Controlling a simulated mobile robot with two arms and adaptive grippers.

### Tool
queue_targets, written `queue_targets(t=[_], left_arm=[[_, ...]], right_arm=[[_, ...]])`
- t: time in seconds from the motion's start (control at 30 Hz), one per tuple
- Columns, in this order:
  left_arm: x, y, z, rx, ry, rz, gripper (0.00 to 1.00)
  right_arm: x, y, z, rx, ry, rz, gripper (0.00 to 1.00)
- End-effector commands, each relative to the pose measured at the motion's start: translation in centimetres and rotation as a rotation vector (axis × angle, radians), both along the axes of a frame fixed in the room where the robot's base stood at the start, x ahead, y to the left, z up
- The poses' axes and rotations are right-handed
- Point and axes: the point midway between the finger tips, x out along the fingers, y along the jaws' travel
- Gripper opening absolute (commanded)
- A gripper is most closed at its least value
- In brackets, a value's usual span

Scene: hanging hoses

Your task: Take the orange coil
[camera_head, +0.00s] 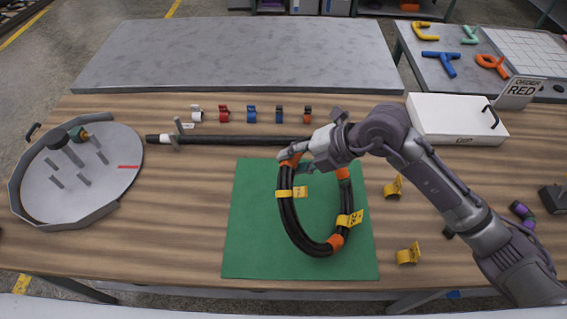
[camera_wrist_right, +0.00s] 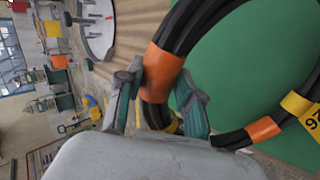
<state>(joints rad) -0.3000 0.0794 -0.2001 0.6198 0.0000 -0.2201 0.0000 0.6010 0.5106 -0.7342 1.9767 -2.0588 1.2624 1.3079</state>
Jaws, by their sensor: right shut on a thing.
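The coil (camera_head: 291,219) is a ring of black hose with orange bands and yellow tags. It is over the green mat (camera_head: 245,245) and seems tilted up, its top at my right gripper (camera_head: 293,160). My right gripper is shut on the coil's upper left part, at an orange band. In the right wrist view the fingers (camera_wrist_right: 165,105) sit on both sides of the hose by the orange band (camera_wrist_right: 160,72). Whether the coil's lower edge touches the mat I cannot tell. My left gripper is not in view.
A round grey tray (camera_head: 125,190) with upright pegs stands at the left. A black rod (camera_head: 230,140) lies behind the mat, with several coloured clips beyond it. A white box (camera_head: 450,112) and a sign reading ORDER RED (camera_head: 520,92) are at the right. Yellow tag pieces (camera_head: 408,254) lie right of the mat.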

Motion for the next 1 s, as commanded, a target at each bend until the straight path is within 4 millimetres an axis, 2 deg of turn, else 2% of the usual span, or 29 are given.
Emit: queue_targets(t=[0.33, 0.4, 0.6, 0.8, 1.0], left_arm=[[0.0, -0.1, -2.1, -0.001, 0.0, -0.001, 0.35], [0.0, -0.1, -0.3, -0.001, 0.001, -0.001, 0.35], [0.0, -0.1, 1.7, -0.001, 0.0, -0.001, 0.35], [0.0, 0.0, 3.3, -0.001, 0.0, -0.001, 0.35], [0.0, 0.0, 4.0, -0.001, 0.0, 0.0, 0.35]], right_arm=[[-1.0, -3.2, 1.9, 0.149, -0.051, -0.003, 0.0], [-0.9, -3.0, 3.8, 0.147, -0.051, -0.001, 0.0], [-0.9, -2.9, 6.0, 0.147, -0.051, -0.001, 0.0], [-0.9, -2.9, 7.8, 0.146, -0.05, -0.001, 0.0], [-0.9, -2.9, 8.7, 0.146, -0.049, -0.001, 0.0]])
